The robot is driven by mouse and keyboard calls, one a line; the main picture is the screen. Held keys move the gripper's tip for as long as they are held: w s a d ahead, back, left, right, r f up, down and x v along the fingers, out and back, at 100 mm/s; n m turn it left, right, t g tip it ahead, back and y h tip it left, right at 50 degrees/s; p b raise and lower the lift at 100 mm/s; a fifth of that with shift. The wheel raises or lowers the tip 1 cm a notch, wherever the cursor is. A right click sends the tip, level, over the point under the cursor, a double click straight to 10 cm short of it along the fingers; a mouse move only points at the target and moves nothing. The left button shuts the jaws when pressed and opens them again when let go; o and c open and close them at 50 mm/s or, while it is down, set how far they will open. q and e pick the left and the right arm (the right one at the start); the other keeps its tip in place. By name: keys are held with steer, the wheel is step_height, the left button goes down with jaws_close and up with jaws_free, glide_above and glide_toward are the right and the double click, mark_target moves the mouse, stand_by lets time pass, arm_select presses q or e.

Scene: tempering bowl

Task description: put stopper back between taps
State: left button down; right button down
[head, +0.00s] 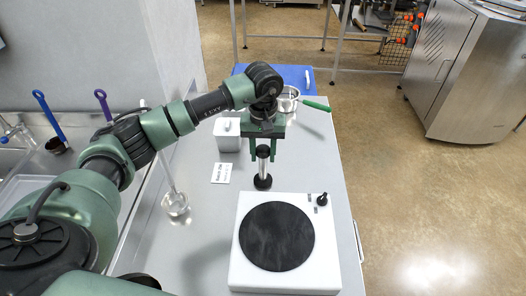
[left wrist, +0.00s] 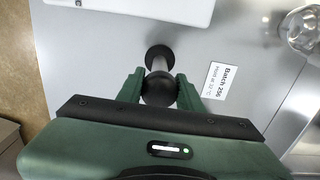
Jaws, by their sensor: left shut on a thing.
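The stopper has a black round foot, a steel stem (head: 263,166) and a black ball top. My left gripper (head: 264,146) points down and is shut around its top, with the stopper upright. In the left wrist view the ball (left wrist: 159,88) sits between the fingers of my left gripper (left wrist: 159,80), with the foot (left wrist: 158,54) beyond. I cannot tell whether the foot touches the counter. A steel tap (head: 9,129) shows at the far left by the sink; I cannot make out a second tap. My right gripper is not in view.
A white plate unit with a dark disc (head: 276,237) stands in front of the stopper. Blue and purple utensils (head: 46,114) stand near the sink.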

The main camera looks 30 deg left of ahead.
arm_select(q)
steer(key=shift+f, duration=0.2)
steer(key=c, duration=0.9)
jaws_free()
steer(key=shift+r, duration=0.1)
steer(key=shift+r, duration=0.1)
